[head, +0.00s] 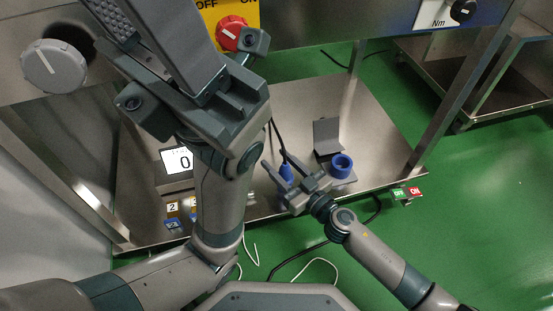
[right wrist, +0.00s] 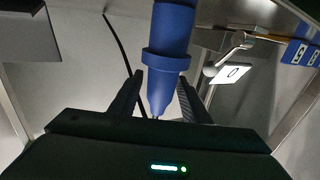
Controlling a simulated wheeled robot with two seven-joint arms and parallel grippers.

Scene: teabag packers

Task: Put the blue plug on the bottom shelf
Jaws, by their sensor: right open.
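The blue plug (head: 286,172) is at the front of the metal bottom shelf (head: 370,130), with a dark cable rising near it. In the right wrist view the plug (right wrist: 169,50) is large, with a collar and a tapered end pointing toward the gripper. My right gripper (head: 279,165) is open around the plug. In the right wrist view its fingers (right wrist: 160,92) stand on either side of the tapered end, and I cannot tell if either touches it.
A blue ring-shaped socket (head: 341,166) and a grey upright plate (head: 327,135) stand right of the plug. A scale display (head: 177,160) and small numbered blocks (head: 172,208) are to the left. A red knob (head: 233,35) is above. The shelf's right rear is clear.

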